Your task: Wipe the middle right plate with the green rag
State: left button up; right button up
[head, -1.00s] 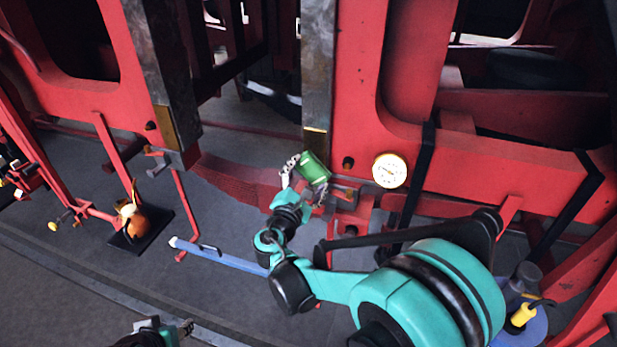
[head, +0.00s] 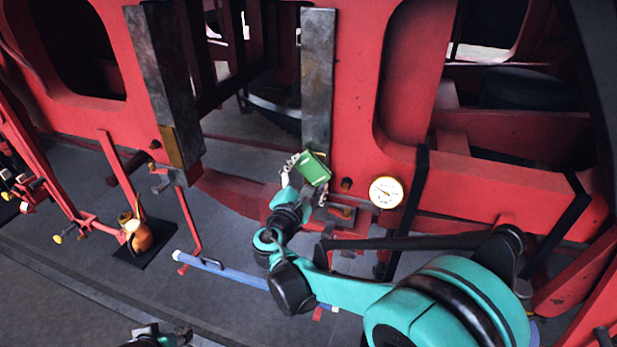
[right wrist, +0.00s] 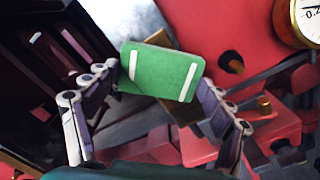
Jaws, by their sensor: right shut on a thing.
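The green rag (head: 315,168), a flat green pad with white stripes in the right wrist view (right wrist: 160,72), is held between the fingers of my right gripper (head: 307,178). The middle right plate (head: 317,75) is a long grey metal strip on the red frame, right of the central opening. The rag is in front of its lower end and hides most of the brass there; a brass part (right wrist: 160,40) shows behind it in the right wrist view. Contact cannot be told. My left gripper (head: 172,336) is at the bottom edge, partly cut off; its jaws are unclear.
A similar plate (head: 160,85) with a brass end stands left of the opening. A round white gauge (head: 386,192) is right of the rag. A blue bar (head: 235,276) lies below. An orange-brown jug (head: 138,232) stands on a dark mat at left.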

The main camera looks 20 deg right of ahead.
aim_at(311, 160)
jog(key=shift+r+p, duration=1.35)
jog(key=shift+r, duration=0.6)
notch_tip(311, 160, down, 16)
jog(key=b, duration=1.4)
jog(key=shift+b, duration=0.35)
jog(key=shift+r, duration=0.15)
jog(key=shift+v, duration=3)
jog(key=shift+v, duration=1.5)
